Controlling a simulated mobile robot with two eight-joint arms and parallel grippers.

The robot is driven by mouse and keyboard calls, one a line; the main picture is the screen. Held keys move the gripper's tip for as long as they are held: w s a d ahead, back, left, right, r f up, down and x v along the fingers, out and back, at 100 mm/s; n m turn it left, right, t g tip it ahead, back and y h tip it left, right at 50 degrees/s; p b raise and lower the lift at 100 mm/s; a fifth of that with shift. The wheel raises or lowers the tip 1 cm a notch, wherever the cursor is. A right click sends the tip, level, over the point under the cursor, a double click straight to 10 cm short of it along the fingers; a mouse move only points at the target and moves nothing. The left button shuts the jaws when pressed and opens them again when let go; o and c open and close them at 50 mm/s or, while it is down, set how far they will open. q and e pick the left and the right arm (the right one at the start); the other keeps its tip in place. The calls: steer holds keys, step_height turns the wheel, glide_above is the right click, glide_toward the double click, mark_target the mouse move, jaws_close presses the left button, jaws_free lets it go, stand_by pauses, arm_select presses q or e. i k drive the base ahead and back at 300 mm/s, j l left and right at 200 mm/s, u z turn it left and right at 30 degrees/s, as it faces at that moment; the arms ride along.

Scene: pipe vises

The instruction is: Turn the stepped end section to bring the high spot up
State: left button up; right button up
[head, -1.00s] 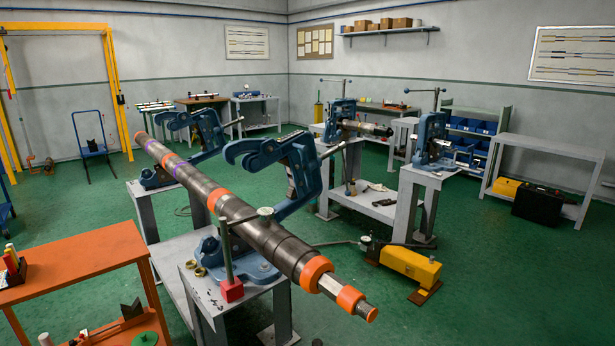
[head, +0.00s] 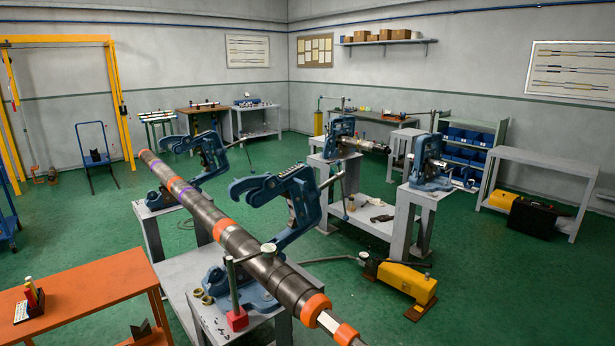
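A long dark stepped pipe (head: 205,210) with orange and purple bands lies across two blue pipe vises on grey stands. Its stepped end section (head: 290,283) points to the lower right, with orange bands and a bare metal length near the tip; the very tip is close to the bottom edge. The hooked upper arms of the near vise (head: 300,190) and far vise (head: 212,150) are swung up off the pipe. A gauge (head: 268,248) on a post with a red base (head: 237,319) stands at the end section; its dial is unreadable. Neither gripper is in view.
An orange table (head: 75,290) stands at the lower left. A yellow box-shaped unit (head: 407,283) sits on the floor right of the pipe. Two more blue vises (head: 428,160) on grey stands are behind it. Green floor (head: 500,290) is clear at the right.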

mark_target(302, 299)
steer(key=i+j+z, duration=0.15)
steer(key=i+j, duration=0.85)
